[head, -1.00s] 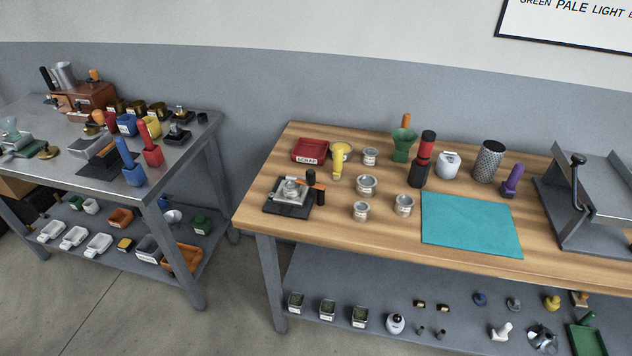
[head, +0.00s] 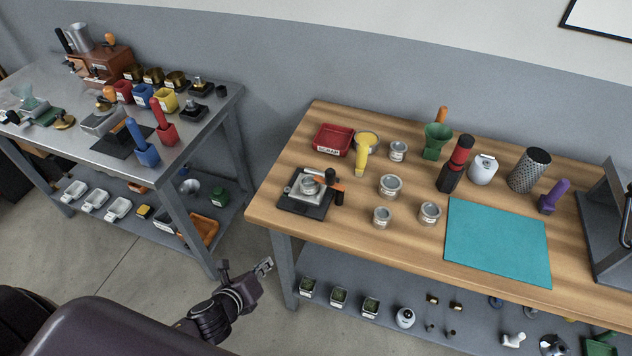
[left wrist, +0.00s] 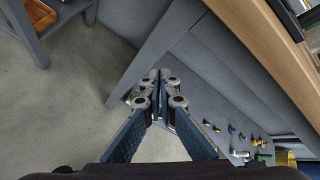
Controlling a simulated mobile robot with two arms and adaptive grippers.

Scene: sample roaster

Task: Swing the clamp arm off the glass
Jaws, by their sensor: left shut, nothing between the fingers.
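The clamp device stands at the left end of the wooden table in the head view, on a dark base plate (head: 296,207). My left gripper (head: 266,265) is below and left of the table's front corner, apart from the device. It is shut and empty, and its fingertips meet in the left wrist view (left wrist: 160,76). My right gripper is out of view.
The table's edge and leg (head: 285,270) lie close to my left gripper. The left metal table (head: 205,125) is across a floor gap.

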